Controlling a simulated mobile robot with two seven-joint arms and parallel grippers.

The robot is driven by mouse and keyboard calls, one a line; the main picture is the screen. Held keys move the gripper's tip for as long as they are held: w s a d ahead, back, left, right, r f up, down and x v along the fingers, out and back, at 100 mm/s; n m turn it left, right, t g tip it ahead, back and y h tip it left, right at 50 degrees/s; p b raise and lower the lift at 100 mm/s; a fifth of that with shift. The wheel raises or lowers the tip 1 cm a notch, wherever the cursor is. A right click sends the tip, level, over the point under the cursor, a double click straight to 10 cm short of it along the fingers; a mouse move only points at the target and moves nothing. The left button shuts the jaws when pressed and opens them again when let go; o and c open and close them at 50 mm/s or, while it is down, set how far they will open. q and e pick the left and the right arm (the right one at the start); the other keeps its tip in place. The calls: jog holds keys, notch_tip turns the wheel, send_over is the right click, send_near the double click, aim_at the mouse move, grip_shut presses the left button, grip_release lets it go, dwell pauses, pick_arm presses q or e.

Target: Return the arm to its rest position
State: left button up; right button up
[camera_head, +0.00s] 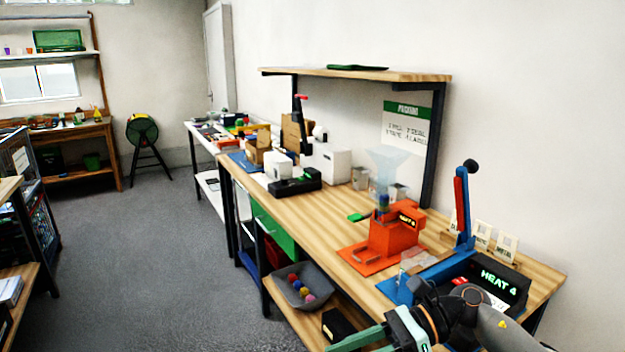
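My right arm comes in from the lower right corner. Its gripper (357,339) has green fingers and points left at the bottom edge of the view, in front of the workbench (325,217). The fingers are partly cut off by the frame, so I cannot tell how far apart they are or whether anything is between them. The arm's wrist is close to the front right part of the bench, near the blue lever press (440,270). My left gripper is not in view.
An orange machine (395,236) with a clear funnel (388,160) stands on the bench. A black display reading HEAT (497,283) is beside my wrist. A grey bin (307,287) with coloured balls sits on the lower shelf. The floor (150,265) at left is clear.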

jog(key=d+f+n+t+h+p, duration=0.15)
jog(key=f+n+t, duration=0.35)
jog(key=n, duration=0.6)
jog(key=d+f+n+t+h, duration=0.2)
jog(key=f+n+t+h, duration=0.1)
jog(key=n+t, duration=0.65)
jog(key=d+f+n+t+h, duration=0.2)
jog(key=f+n+t, duration=0.25)
jog(key=n, duration=0.75)
jog(key=s+d+f+m+g+h, duration=0.2)
jog(key=s+d+f+m+g, duration=0.1)
jog(key=s+f+m, duration=0.3)
jog(key=s+d+f+m+g+h, duration=0.3)
jog(key=s+f+m, duration=0.3)
jog(key=s+f, duration=0.4)
jog(key=shift+s+f+m+g+h+p, duration=0.25)
jog(key=shift+s+m+g+h+p, duration=0.15)
jog(key=shift+g, duration=0.2)
jog(key=shift+o, duration=0.4)
jog(key=shift+d, duration=0.1)
